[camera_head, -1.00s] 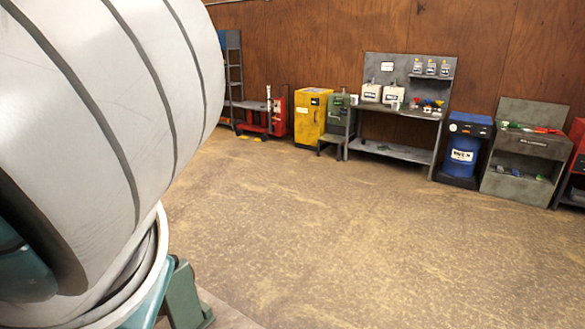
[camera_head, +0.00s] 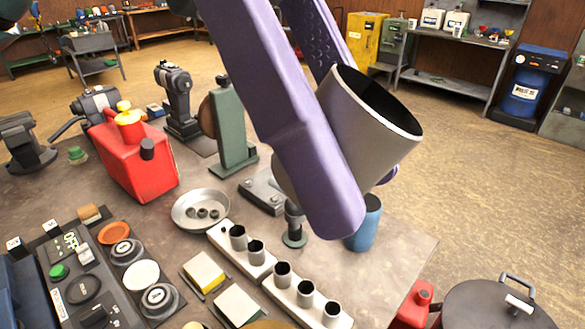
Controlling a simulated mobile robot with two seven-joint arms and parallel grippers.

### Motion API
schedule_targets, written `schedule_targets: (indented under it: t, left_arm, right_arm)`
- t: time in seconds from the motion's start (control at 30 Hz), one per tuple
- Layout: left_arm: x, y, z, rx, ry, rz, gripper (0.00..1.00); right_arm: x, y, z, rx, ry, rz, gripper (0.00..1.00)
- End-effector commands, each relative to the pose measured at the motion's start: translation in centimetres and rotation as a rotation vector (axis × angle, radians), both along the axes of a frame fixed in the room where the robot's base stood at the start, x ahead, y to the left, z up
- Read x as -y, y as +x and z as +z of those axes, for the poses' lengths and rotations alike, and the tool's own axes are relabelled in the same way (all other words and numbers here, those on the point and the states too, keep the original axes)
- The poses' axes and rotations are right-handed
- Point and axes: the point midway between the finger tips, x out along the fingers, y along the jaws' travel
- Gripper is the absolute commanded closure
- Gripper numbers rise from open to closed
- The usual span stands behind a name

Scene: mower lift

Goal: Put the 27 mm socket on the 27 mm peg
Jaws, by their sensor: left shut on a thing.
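My left gripper (camera_head: 345,150) comes down from the top centre with long purple fingers. It is shut on a grey, hollow, cylindrical socket (camera_head: 375,135), which is tilted with its dark open end up and to the right. The near finger covers part of the socket. Below, a pale socket rail (camera_head: 267,283) runs diagonally across the bench and bears several small upright sockets (camera_head: 283,273). The held socket is above and apart from the rail. No size marks are legible, and I cannot tell which peg is the 27 mm one. My right gripper is not in view.
The workbench (camera_head: 395,255) is crowded. A red can (camera_head: 140,160), a metal dish (camera_head: 201,210), a green grinder-like tool (camera_head: 232,135) and a blue cup (camera_head: 364,225) stand around the rail. A dark lidded pot (camera_head: 490,305) is at the lower right. The bench's right corner is bare.

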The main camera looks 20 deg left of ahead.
Motion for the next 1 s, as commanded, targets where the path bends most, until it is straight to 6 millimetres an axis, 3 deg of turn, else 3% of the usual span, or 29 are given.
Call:
schedule_targets:
  t: [0.03,0.1,0.2,0.4,0.83,1.0]
  left_arm:
    - [-0.4,0.1,-1.8,0.01,-0.054,0.079,1.0]
    - [-1.8,0.7,-3.4,0.046,-0.134,0.23,1.0]
    - [-3.8,1.4,-4.5,0.109,-0.234,0.415,1.0]
    - [-7.0,2.1,-5.9,0.205,-0.34,0.628,1.0]
    - [-12.3,2.2,-9.0,0.349,-0.436,0.88,1.0]
    - [-13.6,5.2,-9.9,0.363,-0.434,0.911,1.0]
  right_arm:
    - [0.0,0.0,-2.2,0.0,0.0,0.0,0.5]
    - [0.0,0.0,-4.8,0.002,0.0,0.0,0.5]
    - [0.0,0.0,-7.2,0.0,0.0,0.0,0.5]
    - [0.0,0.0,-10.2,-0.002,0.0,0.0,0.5]
    - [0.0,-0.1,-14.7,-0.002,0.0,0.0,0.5]
    - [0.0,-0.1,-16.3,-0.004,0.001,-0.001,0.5]
